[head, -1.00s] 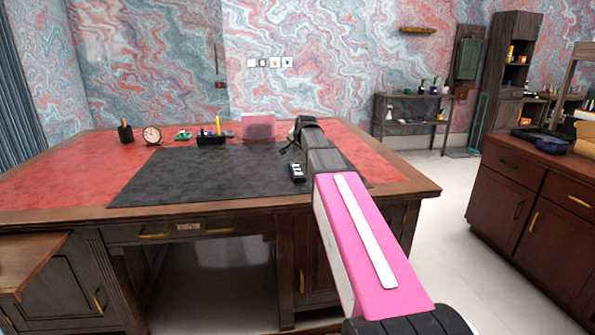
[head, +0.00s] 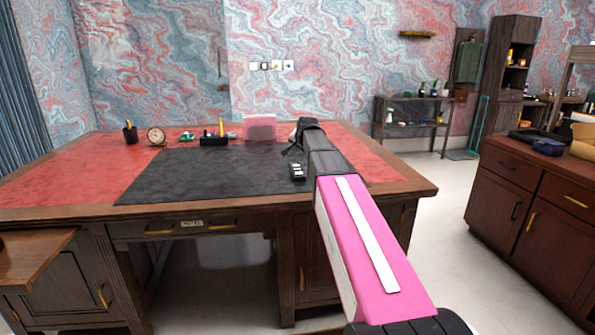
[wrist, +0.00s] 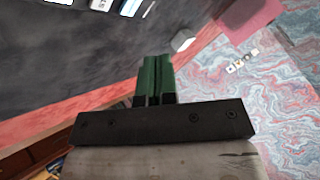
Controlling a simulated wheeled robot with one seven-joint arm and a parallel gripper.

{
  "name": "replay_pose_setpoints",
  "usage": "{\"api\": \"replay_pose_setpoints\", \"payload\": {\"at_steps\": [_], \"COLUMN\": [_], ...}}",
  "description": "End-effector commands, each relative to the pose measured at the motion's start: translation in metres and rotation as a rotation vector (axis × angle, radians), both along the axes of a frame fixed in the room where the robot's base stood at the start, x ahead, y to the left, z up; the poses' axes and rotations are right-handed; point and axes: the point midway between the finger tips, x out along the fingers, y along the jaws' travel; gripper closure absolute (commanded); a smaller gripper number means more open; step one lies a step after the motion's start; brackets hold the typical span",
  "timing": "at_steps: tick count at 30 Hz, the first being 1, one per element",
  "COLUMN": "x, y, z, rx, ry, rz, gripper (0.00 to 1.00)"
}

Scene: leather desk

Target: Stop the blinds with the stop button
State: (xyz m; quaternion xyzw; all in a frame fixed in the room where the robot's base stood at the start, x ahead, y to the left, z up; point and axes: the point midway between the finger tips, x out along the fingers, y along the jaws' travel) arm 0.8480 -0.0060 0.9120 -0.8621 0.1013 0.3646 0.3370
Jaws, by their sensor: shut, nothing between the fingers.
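A small black remote-like control with pale buttons (head: 298,171) lies on the black desk mat (head: 195,176), right of its middle. Part of it shows at the top left of the wrist view, where pale and bluish buttons (wrist: 101,4) are cut by the frame edge. Which one is the stop button cannot be read. My gripper (wrist: 155,58) has green fingers pressed together, empty. It is above the mat, apart from the control. In the head view my arm hides most of the gripper. Blue vertical folds (head: 20,90), possibly the blinds, hang at the far left.
A pink-white box (head: 260,128), black organiser (head: 214,140), clock (head: 156,136) and pen cup (head: 130,134) stand along the desk's back. Several small wall plates (head: 265,66) are above. The mat's left and middle are clear. A wooden cabinet (head: 535,190) stands right.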

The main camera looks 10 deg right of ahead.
Motion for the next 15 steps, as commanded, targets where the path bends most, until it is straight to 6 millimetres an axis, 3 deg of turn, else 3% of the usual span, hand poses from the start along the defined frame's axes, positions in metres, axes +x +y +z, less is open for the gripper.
{"api": "replay_pose_setpoints", "payload": {"at_steps": [6, 15], "x": [-0.001, 0.000], "y": [0.000, 0.000], "z": [-0.029, -0.054], "rx": [0.000, 0.000], "ry": [0.001, 0.001], "rz": [0.000, 0.001], "gripper": [1.00, 1.00]}}
